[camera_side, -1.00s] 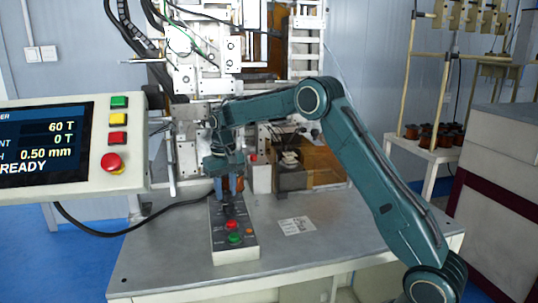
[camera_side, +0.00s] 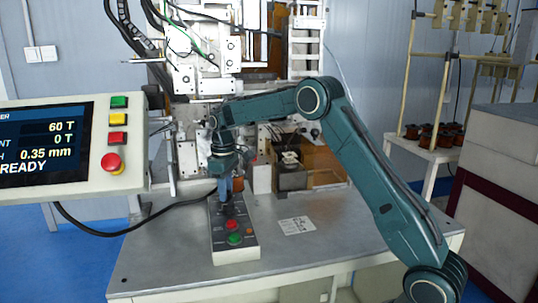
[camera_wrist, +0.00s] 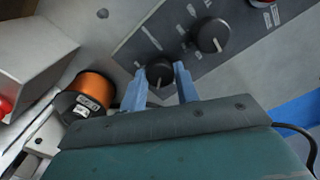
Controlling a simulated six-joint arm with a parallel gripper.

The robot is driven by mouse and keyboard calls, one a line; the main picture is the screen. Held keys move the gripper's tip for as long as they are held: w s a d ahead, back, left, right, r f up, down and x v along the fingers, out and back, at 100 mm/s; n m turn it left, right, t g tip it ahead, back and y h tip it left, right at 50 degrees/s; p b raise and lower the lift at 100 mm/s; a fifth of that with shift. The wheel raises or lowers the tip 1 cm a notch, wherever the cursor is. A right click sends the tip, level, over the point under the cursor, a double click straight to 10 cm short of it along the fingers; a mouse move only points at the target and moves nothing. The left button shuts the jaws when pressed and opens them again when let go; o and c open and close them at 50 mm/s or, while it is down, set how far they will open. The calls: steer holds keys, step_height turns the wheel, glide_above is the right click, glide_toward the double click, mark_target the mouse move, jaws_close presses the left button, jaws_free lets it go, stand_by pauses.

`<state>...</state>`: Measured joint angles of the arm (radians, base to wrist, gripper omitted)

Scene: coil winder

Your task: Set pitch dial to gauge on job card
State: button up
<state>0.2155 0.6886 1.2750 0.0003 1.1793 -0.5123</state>
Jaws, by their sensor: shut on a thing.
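My gripper (camera_side: 225,188) is at the far end of the control box (camera_side: 236,254) on the table. In the wrist view its two blue fingers (camera_wrist: 166,78) are shut on a black dial (camera_wrist: 159,70) with a white pointer line. A second black dial (camera_wrist: 212,36) stands beside it, untouched. The display (camera_side: 45,140) reads 60 T, 0 T, 0.35 mm and READY. The job card (camera_side: 297,226) lies flat on the table right of the box; its print is too small to read.
A copper-wound coil (camera_wrist: 92,90) stands near the gripper in the wrist view. The box has a green button (camera_side: 232,224) and a red button (camera_side: 234,239). The winding machine (camera_side: 235,60) rises behind. The table's right front is clear.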

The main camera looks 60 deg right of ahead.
steer(key=shift+r+n, duration=0.1)
steer(key=shift+n, duration=0.5)
steer(key=o, duration=1)
steer(key=shift+c, duration=0.2)
step_height(320, 180, up, 14)
stand_by(0.4)
